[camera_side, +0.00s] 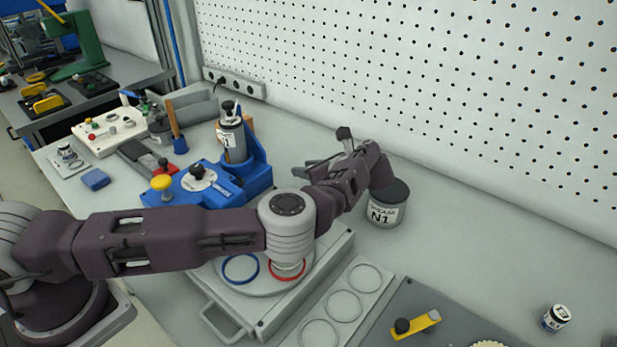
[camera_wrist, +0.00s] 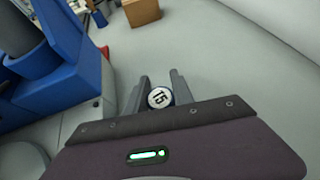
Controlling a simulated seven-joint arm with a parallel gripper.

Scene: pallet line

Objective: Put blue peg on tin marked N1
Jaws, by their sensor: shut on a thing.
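The tin marked N1 (camera_side: 384,211) stands upright on the bench in the side view, with a dark lid and a white label. Nothing shows on its lid. My gripper (camera_side: 309,169) is to the left of the tin and above the bench, its fingers pointing left, away from the tin. In the wrist view my gripper (camera_wrist: 161,80) is shut on a small round piece, which I take for the blue peg (camera_wrist: 159,98). Its white end reads like T5 or 15 inside a dark blue rim. The rest of the peg is hidden.
A blue fixture (camera_side: 259,174) holding a canister stands left of my gripper. A platform with blue and red rings (camera_side: 240,268) lies below my arm. A small labelled cylinder (camera_side: 556,318) stands at the right. The perforated wall (camera_side: 430,90) is behind; bench around the tin is clear.

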